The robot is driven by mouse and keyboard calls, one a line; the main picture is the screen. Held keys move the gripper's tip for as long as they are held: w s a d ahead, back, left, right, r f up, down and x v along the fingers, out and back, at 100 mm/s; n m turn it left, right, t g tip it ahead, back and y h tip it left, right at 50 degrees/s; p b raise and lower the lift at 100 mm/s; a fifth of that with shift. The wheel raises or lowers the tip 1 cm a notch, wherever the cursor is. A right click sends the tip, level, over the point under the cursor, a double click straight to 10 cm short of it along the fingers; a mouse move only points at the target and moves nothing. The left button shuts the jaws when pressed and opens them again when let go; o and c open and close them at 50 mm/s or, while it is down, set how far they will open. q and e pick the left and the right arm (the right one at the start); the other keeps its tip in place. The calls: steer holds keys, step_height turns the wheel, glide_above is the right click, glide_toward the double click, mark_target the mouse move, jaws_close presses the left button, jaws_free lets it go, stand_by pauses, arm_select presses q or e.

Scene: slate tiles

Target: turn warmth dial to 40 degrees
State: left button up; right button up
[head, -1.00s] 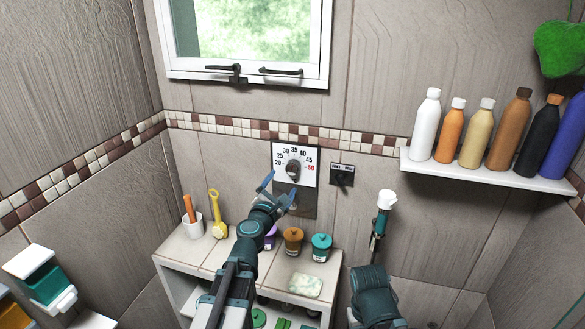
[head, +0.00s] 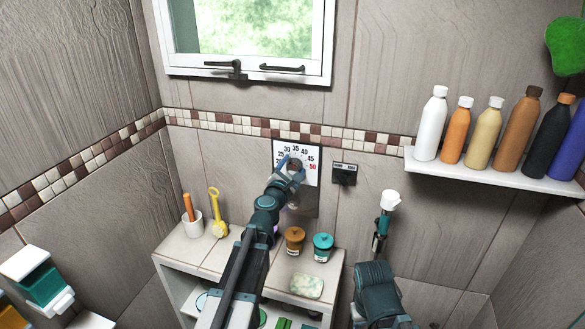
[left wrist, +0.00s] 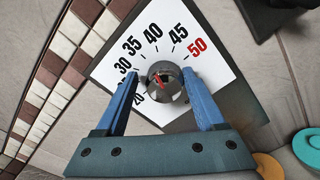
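The warmth dial is a white scale plate (head: 311,152) with numbers from 20 to 50, the 50 in red, on the tiled wall. Its round dark knob (left wrist: 166,84) shows best in the left wrist view. A red mark on the knob points up-left there, roughly towards 35; the exact reading is unclear. My left gripper (head: 292,168) is at the dial and partly hides the knob in the head view. In the left wrist view its blue fingers (left wrist: 161,78) are open on either side of the knob, with small gaps showing. My right gripper is not seen.
A black labelled switch (head: 344,174) is on the wall right of the dial. Below stands a tiled cabinet with an orange jar (head: 294,240), a teal jar (head: 322,247) and a soap bar (head: 306,286). A shelf (head: 490,176) of bottles is at right.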

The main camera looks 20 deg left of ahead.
arm_select(q)
steer(key=c, duration=0.7)
steer(key=shift+c, duration=1.1)
steer(key=shift+a, duration=0.1)
steer(key=shift+a, duration=0.1)
steer(key=o, duration=1.4)
steer(key=shift+a, duration=0.25)
steer(key=shift+d, duration=0.2)
